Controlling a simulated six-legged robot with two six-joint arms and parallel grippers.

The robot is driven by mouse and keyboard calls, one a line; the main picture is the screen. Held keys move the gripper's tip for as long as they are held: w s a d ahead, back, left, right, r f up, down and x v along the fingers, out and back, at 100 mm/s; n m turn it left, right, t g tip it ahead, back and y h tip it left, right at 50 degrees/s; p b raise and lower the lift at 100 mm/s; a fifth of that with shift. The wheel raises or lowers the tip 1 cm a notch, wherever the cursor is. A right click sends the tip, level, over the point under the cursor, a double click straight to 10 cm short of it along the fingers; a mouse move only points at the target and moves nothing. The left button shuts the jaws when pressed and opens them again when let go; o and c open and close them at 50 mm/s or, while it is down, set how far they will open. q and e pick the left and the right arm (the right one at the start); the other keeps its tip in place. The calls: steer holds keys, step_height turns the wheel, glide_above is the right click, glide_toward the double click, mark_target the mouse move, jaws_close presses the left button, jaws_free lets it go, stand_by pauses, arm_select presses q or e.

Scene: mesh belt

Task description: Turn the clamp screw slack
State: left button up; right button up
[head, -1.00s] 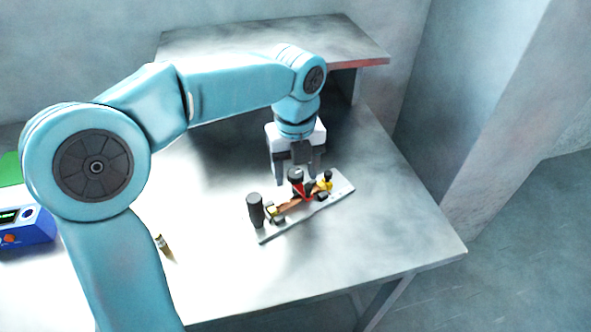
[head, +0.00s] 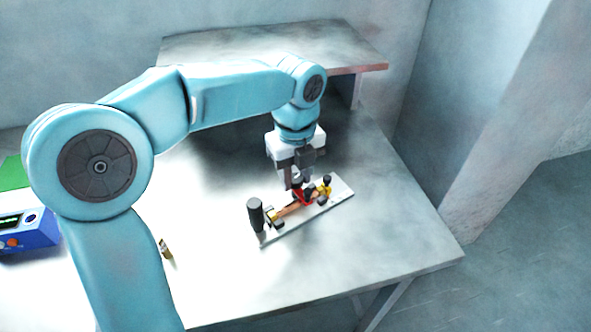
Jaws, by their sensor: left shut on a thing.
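The clamp fixture is a pale base plate (head: 335,202) lying slantwise on the table, with a red clamp (head: 304,198), an orange-brown strip, yellow parts and dark knobs on it. The dark-topped clamp screw (head: 297,182) stands at the red clamp, mostly hidden by the fingers. My left gripper (head: 297,184) points down over the red clamp and is shut on the clamp screw. A tall black cylinder (head: 255,214) stands at the plate's left end. My right gripper is not in view.
A blue box (head: 36,232) with a display and orange knob sits at the left edge, by a green surface (head: 14,173). A small brass-coloured piece (head: 165,249) lies near my arm. A raised shelf (head: 340,48) stands behind. The table's front right is clear.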

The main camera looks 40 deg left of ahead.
arm_select(q)
steer(key=n+p, duration=0.1)
steer(key=n, duration=0.2)
steer(key=shift+r+n, duration=0.1)
steer(key=shift+n, duration=0.2)
steer(key=n+p, duration=0.2)
steer(key=n, duration=0.2)
steer(key=shift+w+n, duration=0.1)
steer(key=shift+n, duration=0.2)
steer(key=n, duration=0.4)
steer(key=shift+p, duration=0.35)
steer(key=shift+n, duration=2.2)
steer(key=o, duration=1)
steer(key=shift+o, duration=0.2)
